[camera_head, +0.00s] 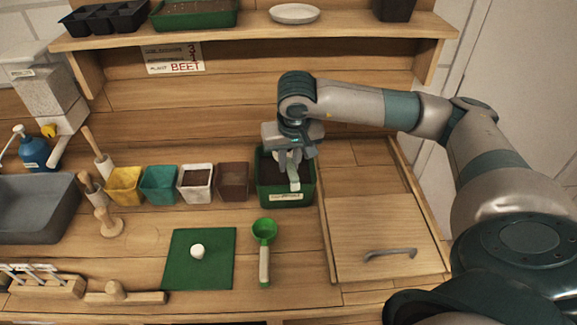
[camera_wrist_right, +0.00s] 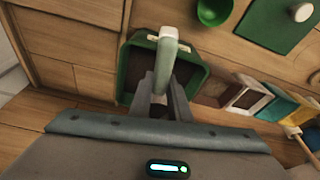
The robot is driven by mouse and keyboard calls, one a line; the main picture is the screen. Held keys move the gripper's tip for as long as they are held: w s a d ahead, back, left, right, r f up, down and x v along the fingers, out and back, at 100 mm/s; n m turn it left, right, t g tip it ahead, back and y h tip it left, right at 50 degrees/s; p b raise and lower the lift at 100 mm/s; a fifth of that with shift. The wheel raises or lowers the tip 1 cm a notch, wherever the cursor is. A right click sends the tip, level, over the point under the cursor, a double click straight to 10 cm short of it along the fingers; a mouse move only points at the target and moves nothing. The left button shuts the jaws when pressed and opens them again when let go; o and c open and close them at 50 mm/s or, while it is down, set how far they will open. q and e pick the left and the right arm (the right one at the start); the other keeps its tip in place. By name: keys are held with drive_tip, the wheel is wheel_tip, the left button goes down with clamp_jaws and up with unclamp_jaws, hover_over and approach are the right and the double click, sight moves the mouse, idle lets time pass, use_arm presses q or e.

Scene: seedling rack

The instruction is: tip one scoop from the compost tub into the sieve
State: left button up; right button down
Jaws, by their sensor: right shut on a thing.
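The compost tub (camera_head: 287,201), a green box with a white label and dark fill, stands on the bench right of the pots. It also shows in the wrist view (camera_wrist_right: 127,63). My right gripper (camera_head: 288,164) is over the tub, pointing down, shut on a pale handle (camera_wrist_right: 167,47), apparently the scoop's. The scoop's head is hidden. A green round bowl with a pale handle (camera_head: 264,234) lies on the bench in front of the tub. It may be the sieve, but I see no mesh. My left gripper is out of view.
A row of pots (camera_head: 195,182) stands left of the tub. A green mat (camera_head: 205,272) with a white knob lies in front. A wooden panel with a grey handle (camera_head: 390,252) is at the right. A grey basin (camera_head: 35,215) is far left. A shelf runs above.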

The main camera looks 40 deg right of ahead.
sight(289, 159)
drive_tip(key=shift+t+h, duration=0.3)
drive_tip(key=shift+t, duration=0.3)
drive_tip(key=shift+w+b+v, duration=0.1)
drive_tip(key=shift+b+v, duration=0.1)
drive_tip(key=shift+v, duration=0.9)
drive_tip(key=shift+w+b+v, duration=0.15)
drive_tip(key=shift+v, duration=0.95)
drive_tip(key=shift+d+r, duration=0.1)
drive_tip(key=shift+d, duration=0.05)
